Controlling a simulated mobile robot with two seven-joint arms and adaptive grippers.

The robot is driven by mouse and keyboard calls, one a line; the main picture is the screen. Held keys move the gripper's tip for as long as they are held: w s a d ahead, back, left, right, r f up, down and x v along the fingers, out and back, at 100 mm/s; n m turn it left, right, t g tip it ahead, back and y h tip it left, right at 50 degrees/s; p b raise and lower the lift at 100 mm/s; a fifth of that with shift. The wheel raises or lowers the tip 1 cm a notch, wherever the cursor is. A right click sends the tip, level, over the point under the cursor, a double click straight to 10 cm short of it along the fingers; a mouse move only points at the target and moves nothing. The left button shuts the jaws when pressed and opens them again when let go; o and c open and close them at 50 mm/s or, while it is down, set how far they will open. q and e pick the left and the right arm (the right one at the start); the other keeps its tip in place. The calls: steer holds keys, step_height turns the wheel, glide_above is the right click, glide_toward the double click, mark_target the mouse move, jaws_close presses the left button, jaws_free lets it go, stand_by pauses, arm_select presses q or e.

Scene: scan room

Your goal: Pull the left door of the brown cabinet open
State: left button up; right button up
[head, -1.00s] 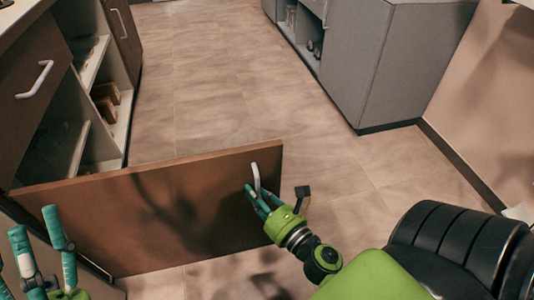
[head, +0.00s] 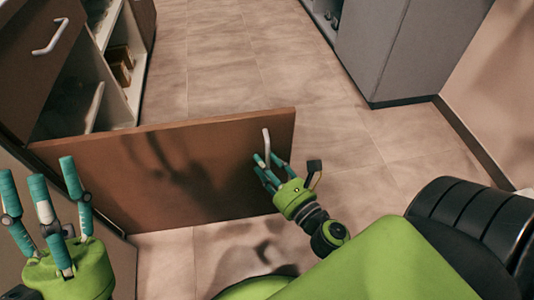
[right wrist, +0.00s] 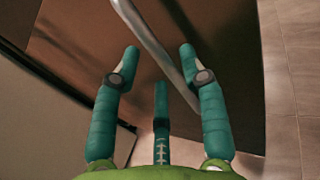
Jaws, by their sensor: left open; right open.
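The brown cabinet door (head: 190,175) stands swung wide open, out across the floor, with its handle side toward the right. Its pale bar handle (head: 267,146) is near the free edge. My right gripper (head: 266,172) is at the lower part of the handle. In the right wrist view its open fingers (right wrist: 160,70) spread around the bar handle (right wrist: 155,45); whether they touch it I cannot tell. My left gripper (head: 45,185) is open and empty at the lower left, in front of the cabinet side.
Open shelves (head: 115,70) with small brown items (head: 121,65) show behind the door. A drawer front with a handle (head: 50,37) is at upper left. A grey cabinet (head: 400,50) stands at upper right. Tiled floor (head: 220,65) between is clear.

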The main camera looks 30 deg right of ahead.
steer(key=shift+a+r, duration=0.1)
steer(key=shift+r, duration=1.3)
steer(key=shift+w+r, duration=0.1)
steer(key=shift+r, duration=3.55)
